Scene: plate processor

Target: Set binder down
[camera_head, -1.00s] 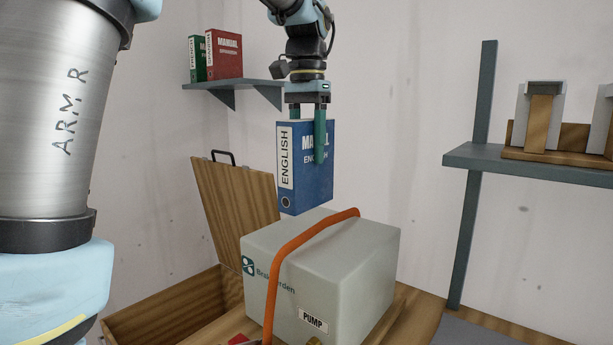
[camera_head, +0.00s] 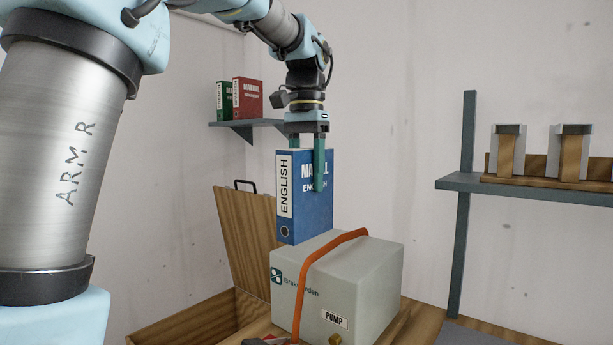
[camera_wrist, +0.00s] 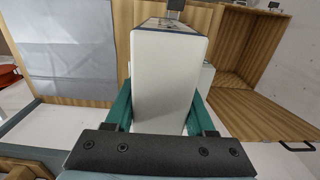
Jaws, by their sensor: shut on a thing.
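The blue binder (camera_head: 312,212), marked ENGLISH on its spine, hangs upright in my gripper (camera_head: 307,165). The green fingers are shut on its upper part from both sides. In the head view its lower edge overlaps the back top of the pump box; I cannot tell whether they touch. In the wrist view the binder's pale top face (camera_wrist: 165,75) fills the middle between the fingers (camera_wrist: 160,112).
The grey pump box (camera_head: 365,275) with an orange hose (camera_head: 318,262) stands on the wooden bench. An open wooden bin has a raised lid (camera_head: 243,240). A wall shelf (camera_head: 260,123) holds green and red binders. Another shelf (camera_head: 530,188) holds wooden-and-grey parts.

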